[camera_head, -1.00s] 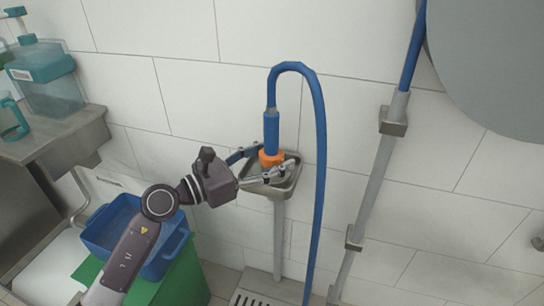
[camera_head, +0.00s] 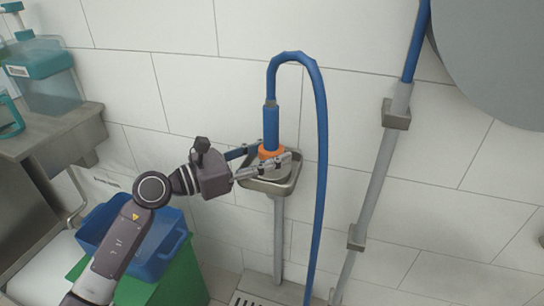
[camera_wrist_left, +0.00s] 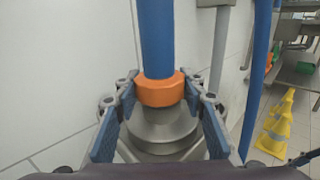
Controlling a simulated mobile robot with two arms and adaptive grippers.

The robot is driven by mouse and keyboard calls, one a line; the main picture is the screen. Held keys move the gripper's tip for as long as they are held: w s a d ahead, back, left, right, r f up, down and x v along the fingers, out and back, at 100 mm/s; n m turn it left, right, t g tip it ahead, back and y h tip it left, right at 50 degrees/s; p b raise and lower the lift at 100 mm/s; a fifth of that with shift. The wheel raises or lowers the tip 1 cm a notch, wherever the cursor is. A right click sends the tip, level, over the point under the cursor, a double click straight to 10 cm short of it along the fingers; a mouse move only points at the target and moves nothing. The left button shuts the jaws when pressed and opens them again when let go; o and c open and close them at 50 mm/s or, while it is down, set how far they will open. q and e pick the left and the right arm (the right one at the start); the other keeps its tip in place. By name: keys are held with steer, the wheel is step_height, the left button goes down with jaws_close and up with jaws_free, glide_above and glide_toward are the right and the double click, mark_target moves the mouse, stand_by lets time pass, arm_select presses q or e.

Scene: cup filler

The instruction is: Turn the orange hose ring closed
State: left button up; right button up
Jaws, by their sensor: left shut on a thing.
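The orange hose ring (camera_head: 270,151) sits at the lower end of the blue hose nozzle (camera_head: 271,128), above a small metal basin (camera_head: 284,186) on the wall. In the left wrist view the orange ring (camera_wrist_left: 160,89) is between the two fingers, with a round grey metal piece (camera_wrist_left: 162,130) below it. My left gripper (camera_head: 268,158) is shut on the orange ring, one finger on each side of it. The blue nozzle stands upright. My right gripper is not in view.
The blue hose (camera_head: 321,150) arches over and hangs down right of the basin. A grey pipe (camera_head: 377,170) runs down the wall further right. A blue crate (camera_head: 165,262) stands below at left. Yellow cones (camera_wrist_left: 277,120) stand at right in the left wrist view.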

arm_select(q)
steer(key=o, duration=1.2)
steer(key=v, duration=1.2)
steer(key=shift+r, duration=0.1)
